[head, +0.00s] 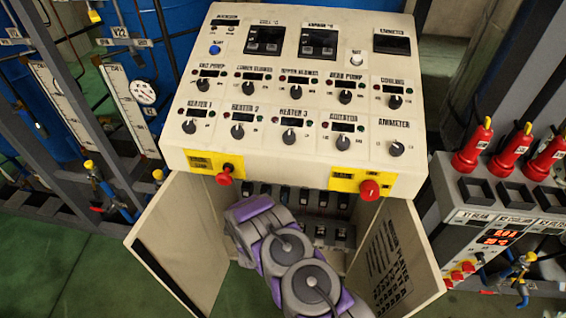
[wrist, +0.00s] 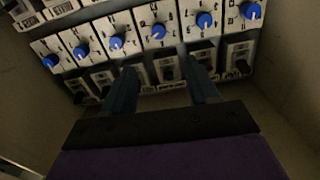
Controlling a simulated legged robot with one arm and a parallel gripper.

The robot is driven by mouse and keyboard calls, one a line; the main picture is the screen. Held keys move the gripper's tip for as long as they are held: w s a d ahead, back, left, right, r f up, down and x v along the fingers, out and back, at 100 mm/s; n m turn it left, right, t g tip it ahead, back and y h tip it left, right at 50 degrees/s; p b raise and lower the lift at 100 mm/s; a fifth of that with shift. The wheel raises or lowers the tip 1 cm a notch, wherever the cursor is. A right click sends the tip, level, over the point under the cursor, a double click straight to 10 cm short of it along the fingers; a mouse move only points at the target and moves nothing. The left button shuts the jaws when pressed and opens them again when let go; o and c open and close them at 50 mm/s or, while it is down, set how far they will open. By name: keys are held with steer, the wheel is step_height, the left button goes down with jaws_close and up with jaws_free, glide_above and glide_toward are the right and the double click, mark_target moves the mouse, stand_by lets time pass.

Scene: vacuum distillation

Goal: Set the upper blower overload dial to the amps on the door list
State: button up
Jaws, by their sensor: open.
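In the wrist view my gripper (wrist: 164,82) is open and empty, its two dark fingers apart and pointing at a row of white overload units with blue dials. One blue dial (wrist: 158,31) lies ahead of the gap between the fingers, with other blue dials on both sides. The fingertips appear apart from the dials. I cannot read which unit is the upper blower's. The door list (head: 391,262) is on the inside of the open right door in the head view, too small to read. My arm hides the gripper there.
The cabinet's open left door (head: 178,245) and right door (head: 398,270) flank my arm. Above is the control panel (head: 290,160) with several black knobs, a red knob (head: 224,176) and a red button (head: 369,189). In the wrist view, lower units with dark fronts (wrist: 240,52) sit below the dials.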

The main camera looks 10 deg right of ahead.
steer(key=b+x, duration=0.3)
steer(key=x, duration=1.4)
steer(key=shift+w+d, duration=0.1)
steer(key=shift+d, duration=0.05)
steer(key=c, duration=1)
steer(key=shift+c, duration=0.2)
steer(key=shift+n, duration=0.3)
